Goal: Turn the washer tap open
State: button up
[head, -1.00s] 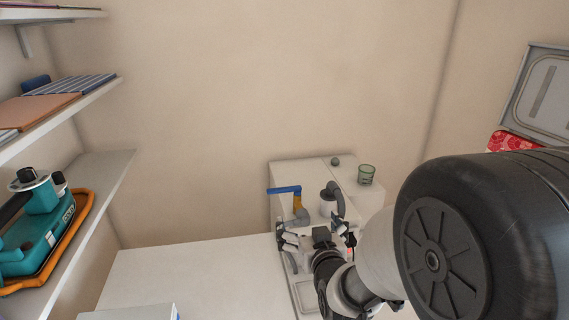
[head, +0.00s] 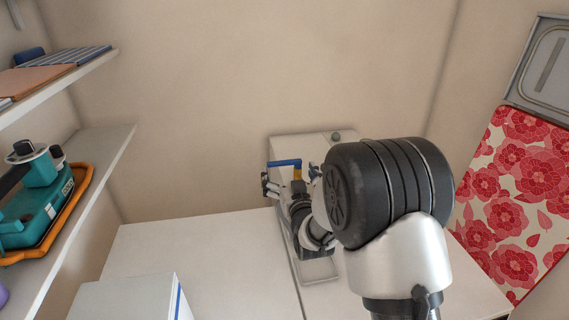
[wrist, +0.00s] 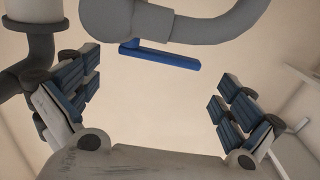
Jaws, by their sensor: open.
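In the head view the lever points left. In the wrist view the blue lever (wrist: 160,55) lies across the upper middle, beside a thick grey curved pipe (wrist: 225,22). My gripper (head: 290,178) is open and empty, its fingers spread to either side just in front of the tap. In the wrist view my gripper (wrist: 157,92) has the lever beyond the gap between its blue-padded fingers, apart from both. My arm hides part of the unit.
A grey vertical pipe (wrist: 38,50) stands close to the left finger in the wrist view. A white box (head: 130,298) is at the front left. Shelves with a teal device (head: 38,205) line the left wall. The white counter (head: 200,250) is mostly clear.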

aim_at(287, 163)
jog(key=w, duration=0.3)
jog(key=w+a, duration=0.1)
jog(key=w, duration=0.2)
jog(key=shift+s, duration=0.1)
jog(key=c, duration=1.3)
jog(key=shift+b, duration=0.3)
jog(key=shift+n+y, duration=0.3)
jog(key=shift+y, duration=0.2)
jog(key=shift+s+d+n+y+b, duration=0.2)
jog(key=shift+n+y+b, duration=0.35)
jog(key=shift+b, duration=0.2)
jog(key=shift+s+n+g+y, duration=0.25)
jog(key=shift+n+g+y, duration=0.35)
jog(key=shift+y, duration=0.45)
jog(key=shift+s+d+r+n+g+y+p, duration=0.15)
jog(key=shift+n+g+y+p, duration=0.25)
jog(key=shift+n+g+y, duration=0.5)
jog(key=shift+s+d+f+n+g+y+p, duration=0.15)
jog(key=shift+s+n+g+y+p, duration=0.3)
jog(key=shift+y, duration=0.65)
jog(key=shift+s+d+r+n+g+y+p, duration=0.15)
jog(key=shift+n+g+y+p, duration=0.25)
jog(key=shift+n+g+y, duration=0.6)
